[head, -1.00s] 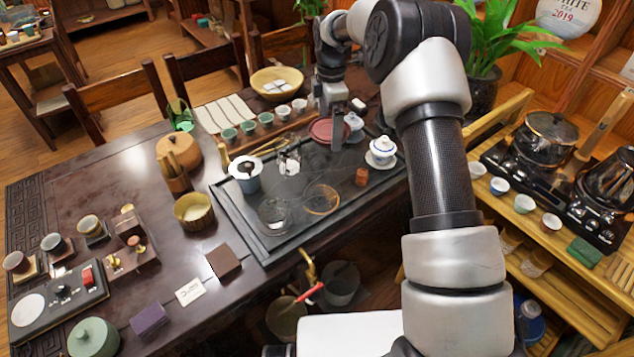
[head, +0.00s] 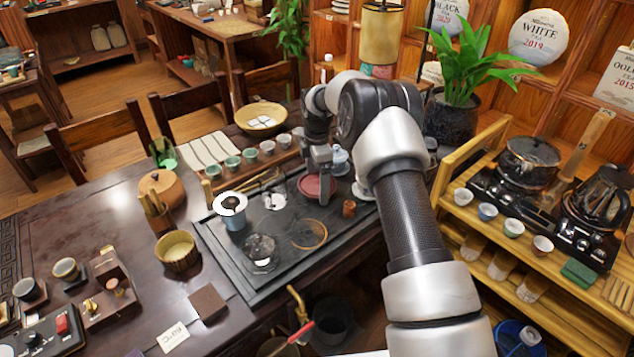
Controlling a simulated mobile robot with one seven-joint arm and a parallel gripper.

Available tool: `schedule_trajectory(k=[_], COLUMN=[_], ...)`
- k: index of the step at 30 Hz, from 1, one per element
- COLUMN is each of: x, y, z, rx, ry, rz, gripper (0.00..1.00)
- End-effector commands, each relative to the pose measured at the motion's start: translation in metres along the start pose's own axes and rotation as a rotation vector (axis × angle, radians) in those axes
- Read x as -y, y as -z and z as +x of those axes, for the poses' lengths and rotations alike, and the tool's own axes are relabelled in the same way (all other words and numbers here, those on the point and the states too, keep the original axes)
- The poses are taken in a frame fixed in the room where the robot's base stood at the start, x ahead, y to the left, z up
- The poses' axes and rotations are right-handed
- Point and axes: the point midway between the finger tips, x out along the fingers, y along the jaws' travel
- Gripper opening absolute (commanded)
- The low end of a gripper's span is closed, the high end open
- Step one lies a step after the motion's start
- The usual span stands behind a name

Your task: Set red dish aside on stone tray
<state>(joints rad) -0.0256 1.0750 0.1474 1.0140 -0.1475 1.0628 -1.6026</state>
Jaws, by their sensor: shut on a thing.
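The red dish (head: 310,188) is at the far right part of the dark stone tray (head: 228,274). It is round, shallow and about level. My gripper (head: 325,188) reaches down from above and is shut on the dish's right side; a finger covers part of it. I cannot tell whether the dish touches the tray or hangs just above it.
On the tray stand a blue-white cup (head: 232,212), a glass pitcher (head: 274,199), a glass bowl (head: 260,251), an amber-rimmed glass dish (head: 309,235) and a small brown cup (head: 349,208). A row of small cups (head: 250,154) stands behind. A blue-white lidded pot (head: 340,160) is close behind my gripper.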

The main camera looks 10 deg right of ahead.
Motion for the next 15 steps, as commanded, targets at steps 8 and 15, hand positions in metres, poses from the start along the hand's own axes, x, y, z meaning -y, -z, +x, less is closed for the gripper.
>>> schedule_trajectory(k=[8, 15], x=[-0.0011, -0.0004], y=[-0.0001, -0.0001], z=[-0.0002, 0.0028], rx=[0.001, 0.001], ry=[-0.004, -0.002], rz=[0.000, 0.000], gripper=[0.55, 1.00])
